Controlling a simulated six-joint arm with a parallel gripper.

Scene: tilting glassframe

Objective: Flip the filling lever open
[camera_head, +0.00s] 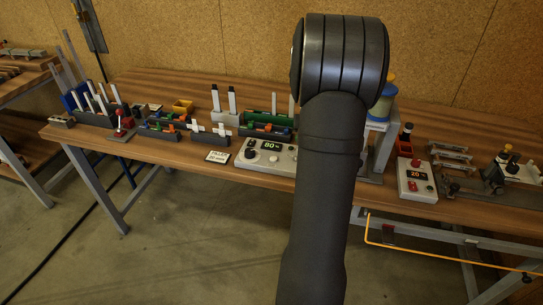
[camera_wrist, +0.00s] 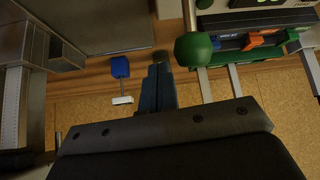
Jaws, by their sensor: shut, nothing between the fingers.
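My gripper (camera_wrist: 160,72) shows in the wrist view with its narrow dark fingers together and nothing between them. A green rounded knob (camera_wrist: 193,49) is just right of the fingertips, apart from them in the picture; whether it is the filling lever's end I cannot tell. A blue piece on a thin rod with a white end (camera_wrist: 120,67) is left of the fingers. In the head view my dark arm covers the middle of the bench and hides my gripper. I cannot pick out the filling lever there.
A yellow and blue spool (camera_head: 386,100) stands on a grey frame beside my arm.

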